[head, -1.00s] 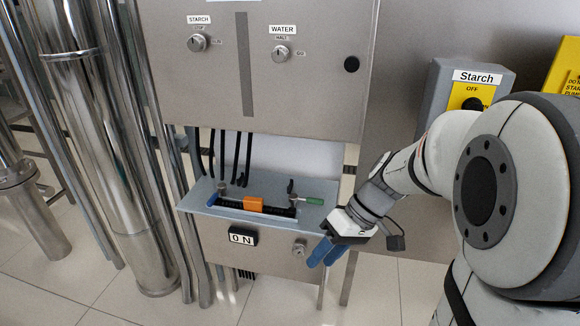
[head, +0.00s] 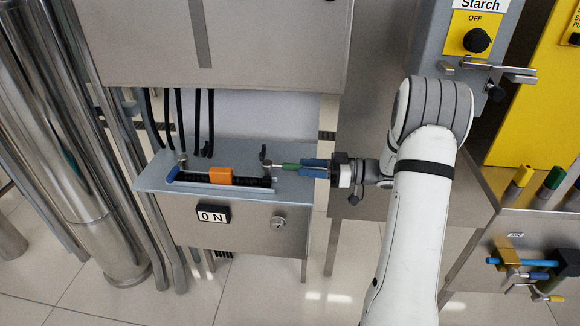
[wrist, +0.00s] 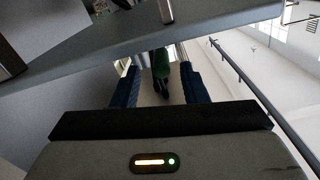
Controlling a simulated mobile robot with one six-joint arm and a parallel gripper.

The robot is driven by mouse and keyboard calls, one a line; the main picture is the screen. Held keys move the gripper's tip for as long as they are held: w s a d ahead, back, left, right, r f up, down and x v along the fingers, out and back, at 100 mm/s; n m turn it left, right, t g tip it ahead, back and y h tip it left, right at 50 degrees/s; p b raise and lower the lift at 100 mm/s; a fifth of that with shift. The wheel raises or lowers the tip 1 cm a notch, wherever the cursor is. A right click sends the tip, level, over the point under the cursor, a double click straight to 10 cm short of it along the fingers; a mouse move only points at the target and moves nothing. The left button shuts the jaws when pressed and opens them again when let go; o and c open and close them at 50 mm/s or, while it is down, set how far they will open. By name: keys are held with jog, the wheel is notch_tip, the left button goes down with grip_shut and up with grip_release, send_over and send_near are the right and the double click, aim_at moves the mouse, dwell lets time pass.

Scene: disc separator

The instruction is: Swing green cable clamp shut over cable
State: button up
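The green cable clamp (head: 289,167) is at the right end of the shelf in the head view, its green handle sticking out to the right. It also shows in the wrist view (wrist: 160,64). The black cable (head: 250,182) lies lengthwise along the shelf, and the clamp's metal end is near the cable's right end. My gripper (head: 301,167) comes in from the right at the green handle. In the wrist view its two blue fingers (wrist: 160,72) are apart, with the green handle between their tips and gaps visible on both sides.
An orange block (head: 221,175) sits midway along the cable, and a blue handle (head: 173,174) is at the left end. The metal shelf (head: 150,170) runs beneath, below several hanging black cables (head: 179,118). An ON label (head: 213,215) and keyed lock (head: 278,223) are below.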

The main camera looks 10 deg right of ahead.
aim_at(292, 167)
jog(key=shift+x, duration=2.35)
jog(key=shift+c, duration=0.3)
grip_shut()
